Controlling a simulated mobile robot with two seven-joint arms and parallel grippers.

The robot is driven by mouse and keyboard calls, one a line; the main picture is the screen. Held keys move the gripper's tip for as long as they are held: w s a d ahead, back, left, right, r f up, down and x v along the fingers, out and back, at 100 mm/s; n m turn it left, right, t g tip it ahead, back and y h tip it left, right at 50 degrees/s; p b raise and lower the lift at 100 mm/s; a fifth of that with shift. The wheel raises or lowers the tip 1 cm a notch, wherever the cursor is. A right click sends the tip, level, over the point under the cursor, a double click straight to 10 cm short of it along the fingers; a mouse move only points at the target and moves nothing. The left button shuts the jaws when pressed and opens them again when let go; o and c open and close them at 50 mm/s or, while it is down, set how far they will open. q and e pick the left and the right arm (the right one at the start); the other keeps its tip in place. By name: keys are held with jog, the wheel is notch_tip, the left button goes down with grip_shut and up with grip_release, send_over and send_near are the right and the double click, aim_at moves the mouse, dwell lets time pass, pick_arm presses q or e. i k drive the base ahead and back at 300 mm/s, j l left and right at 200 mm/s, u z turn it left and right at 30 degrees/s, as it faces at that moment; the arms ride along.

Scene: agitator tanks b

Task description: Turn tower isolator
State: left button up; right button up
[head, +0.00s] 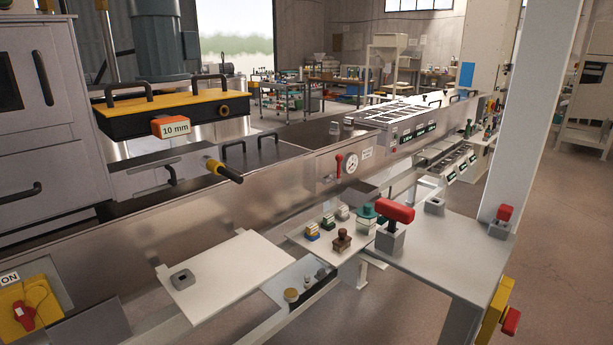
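A red rotary handle (25,317) sits on a yellow plate (42,296) at the bottom left, under a label that reads ON. I cannot tell from the picture which of these is the tower isolator. Neither of my grippers is in view.
A steel panel carries a gauge (352,163) and small red lever (339,165). A large red handle (395,211) stands on a grey block on the side table (447,262). A white post (529,110) rises at right. Open floor (563,255) lies beyond it.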

aim_at(510, 319)
jog(key=l+z, duration=0.2)
jog(key=z, duration=0.2)
jog(key=l+z, duration=0.2)
jog(key=z, duration=0.15)
jog(key=i+l+z, duration=0.1)
jog(key=z, duration=0.3)
